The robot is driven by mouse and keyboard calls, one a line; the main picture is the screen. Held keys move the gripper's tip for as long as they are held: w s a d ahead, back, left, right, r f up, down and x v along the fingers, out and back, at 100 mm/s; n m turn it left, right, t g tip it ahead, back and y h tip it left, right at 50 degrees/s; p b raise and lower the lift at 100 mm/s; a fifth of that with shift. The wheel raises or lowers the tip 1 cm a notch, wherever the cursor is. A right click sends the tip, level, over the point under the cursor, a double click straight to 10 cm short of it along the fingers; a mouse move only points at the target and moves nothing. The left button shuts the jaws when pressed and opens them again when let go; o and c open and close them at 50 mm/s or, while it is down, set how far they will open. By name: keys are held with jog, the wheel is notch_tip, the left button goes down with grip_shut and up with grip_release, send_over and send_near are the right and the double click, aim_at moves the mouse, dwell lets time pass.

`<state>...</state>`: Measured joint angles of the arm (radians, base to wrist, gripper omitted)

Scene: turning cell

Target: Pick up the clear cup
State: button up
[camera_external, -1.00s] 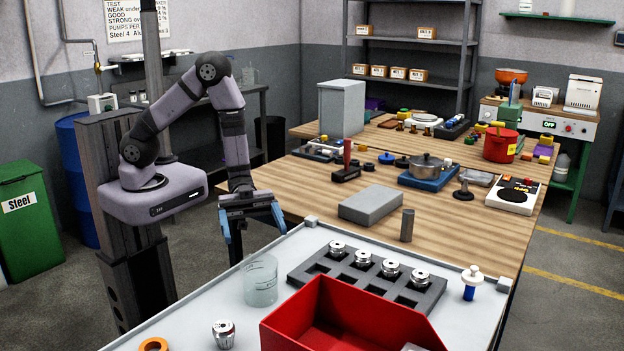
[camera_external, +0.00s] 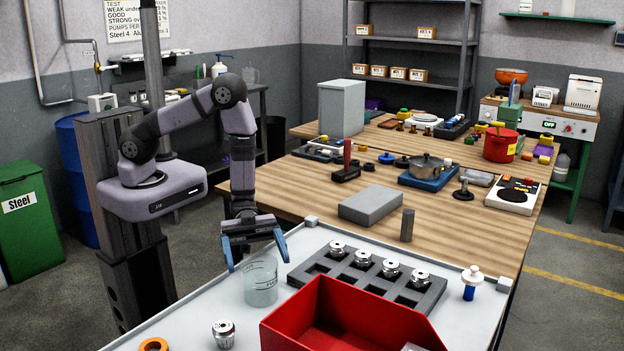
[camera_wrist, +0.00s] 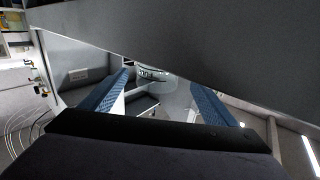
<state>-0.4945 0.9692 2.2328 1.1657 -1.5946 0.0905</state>
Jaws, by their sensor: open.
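The clear cup (camera_external: 261,288) stands upright on the white tabletop, left of the red bin. My gripper (camera_external: 257,256) points down over it, open, with its blue fingers to the left and right of the cup's upper part in the external view. I cannot tell whether the fingers are level with the rim or just behind it. In the wrist view, my gripper (camera_wrist: 160,79) shows both blue fingers wide apart with nothing clamped, and a faint see-through shape lies between them.
The red bin (camera_external: 300,325) and a dark slotted tray (camera_external: 318,268) with several metal parts stand to the right. A metal part (camera_external: 223,334) and an orange ring (camera_external: 153,345) lie at the front left. A grey block (camera_external: 370,205) sits on the wooden table behind.

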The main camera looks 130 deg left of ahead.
aim_at(256, 260)
jog(key=p+x, duration=0.2)
jog(key=x, duration=0.1)
jog(key=shift+w+d+r, duration=0.15)
jog(key=shift+d, duration=0.35)
jog(key=shift+w+d+p, duration=0.35)
jog(key=shift+w, duration=0.2)
jog(key=c, duration=1.1)
